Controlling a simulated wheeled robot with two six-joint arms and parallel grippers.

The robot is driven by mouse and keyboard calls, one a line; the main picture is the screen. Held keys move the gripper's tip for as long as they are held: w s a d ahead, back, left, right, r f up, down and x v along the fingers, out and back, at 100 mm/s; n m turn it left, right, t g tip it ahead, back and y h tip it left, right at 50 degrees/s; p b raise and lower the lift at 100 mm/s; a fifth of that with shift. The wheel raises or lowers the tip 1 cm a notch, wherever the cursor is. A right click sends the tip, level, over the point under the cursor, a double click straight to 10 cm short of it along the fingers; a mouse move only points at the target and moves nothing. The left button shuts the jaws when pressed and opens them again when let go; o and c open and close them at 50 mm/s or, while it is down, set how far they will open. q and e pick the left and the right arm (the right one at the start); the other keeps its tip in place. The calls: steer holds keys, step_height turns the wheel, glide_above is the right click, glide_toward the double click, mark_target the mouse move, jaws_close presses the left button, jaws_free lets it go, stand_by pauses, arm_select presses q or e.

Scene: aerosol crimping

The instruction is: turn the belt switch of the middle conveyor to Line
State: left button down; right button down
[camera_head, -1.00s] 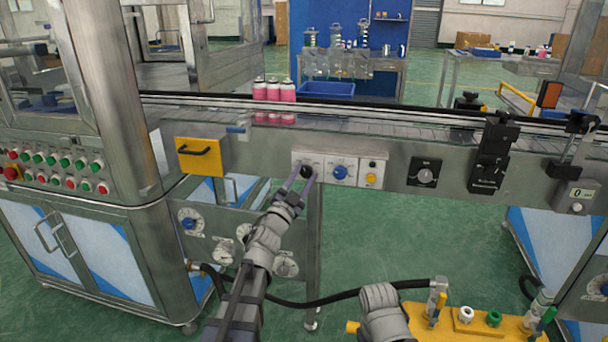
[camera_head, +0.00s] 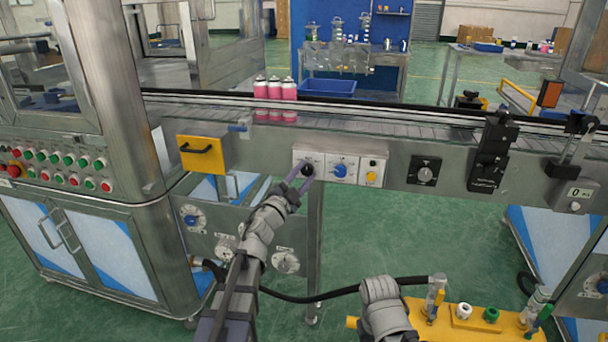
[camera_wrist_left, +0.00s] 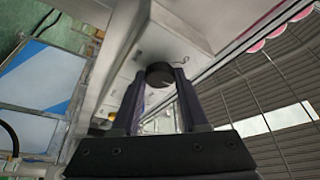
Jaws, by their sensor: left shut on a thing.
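A row of small white control boxes sits on the front of the conveyor's steel side rail. The leftmost box (camera_head: 301,156) carries a black switch knob (camera_head: 307,171). My left gripper (camera_head: 306,172) reaches up to it from below and is shut on the knob. In the left wrist view the round black knob (camera_wrist_left: 160,74) sits between the two finger ends. The fingers hide part of the box and its markings, so the switch position cannot be read. My right arm shows at the bottom, but its gripper is not in view.
A blue knob (camera_head: 340,171) and a yellow button (camera_head: 372,176) sit just right of the held knob. A yellow handled box (camera_head: 203,154) is to the left. Pink cans (camera_head: 275,90) stand on the belt. A yellow block (camera_head: 465,318) with fittings is at the lower right.

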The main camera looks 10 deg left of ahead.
arm_select(q)
steer(key=shift+c, duration=2.1)
jaws_free()
steer(key=b+v, duration=0.2)
steer(key=v, duration=0.5)
steer(key=shift+s, duration=0.35)
steer(key=shift+a+f, duration=0.1)
